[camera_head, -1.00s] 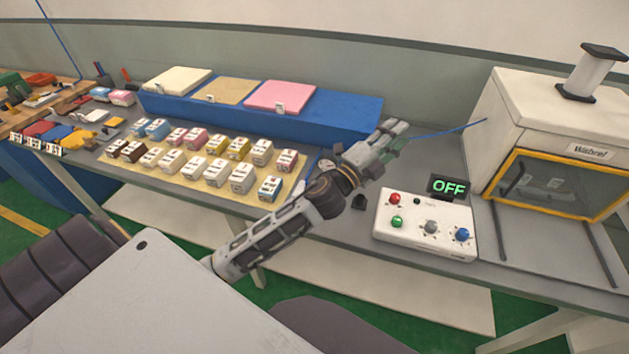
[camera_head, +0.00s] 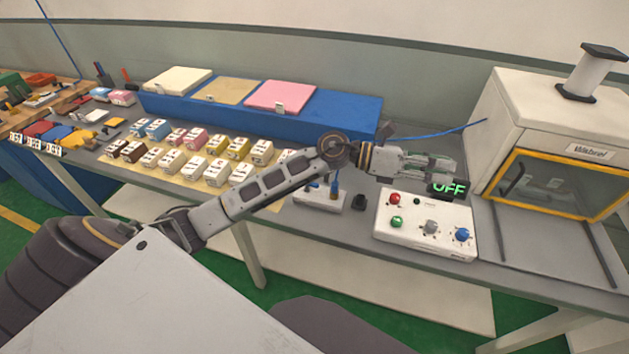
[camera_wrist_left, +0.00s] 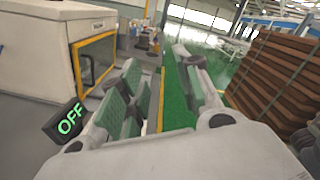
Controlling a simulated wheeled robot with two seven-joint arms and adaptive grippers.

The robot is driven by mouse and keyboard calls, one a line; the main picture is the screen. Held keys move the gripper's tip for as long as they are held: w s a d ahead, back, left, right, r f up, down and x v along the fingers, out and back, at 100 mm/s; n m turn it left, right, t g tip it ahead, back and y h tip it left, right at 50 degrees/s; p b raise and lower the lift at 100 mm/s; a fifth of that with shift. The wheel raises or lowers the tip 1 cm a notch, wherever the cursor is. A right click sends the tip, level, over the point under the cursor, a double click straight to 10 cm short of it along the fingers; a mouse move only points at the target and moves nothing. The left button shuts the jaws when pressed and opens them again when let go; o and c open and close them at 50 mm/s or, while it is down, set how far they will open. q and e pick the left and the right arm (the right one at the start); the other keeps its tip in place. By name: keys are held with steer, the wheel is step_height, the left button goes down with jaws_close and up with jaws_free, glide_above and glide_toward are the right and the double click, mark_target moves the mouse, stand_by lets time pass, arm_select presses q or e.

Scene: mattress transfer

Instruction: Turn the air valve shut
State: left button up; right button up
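The air valve unit (camera_head: 318,198) is a small pale block on the bench with a blue part and a brass-coloured part on top. It stands left of the control box, just below my left forearm in the head view. The lever's exact angle is too small to tell. My left gripper (camera_head: 447,167) is to the right of the valve, above the back of the control box, pointing right. In the left wrist view its fingers (camera_wrist_left: 160,88) are apart with nothing between them. My right gripper is out of view.
A white control box (camera_head: 427,225) with coloured knobs stands on the bench, its OFF display (camera_head: 450,188) partly behind my gripper. A white machine (camera_head: 545,115) with a yellow-framed window stands right. Several small labelled blocks (camera_head: 195,165) lie left. A blue hose (camera_head: 435,134) runs behind.

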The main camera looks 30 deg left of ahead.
arm_select(q)
steer(key=a+f+m+g+y, duration=0.3)
steer(key=a+f+m+y, duration=0.15)
steer(key=f, duration=0.25)
steer(key=m+g+y, duration=0.2)
steer(key=y, duration=1.1)
glide_above(314, 183)
steer(key=f, duration=0.2)
steer(key=shift+r, duration=0.15)
steer(key=shift+d, duration=0.1)
steer(key=shift+f+p, duration=0.95)
steer(key=shift+f, duration=5.95)
steer(key=shift+c, duration=0.5)
jaws_close()
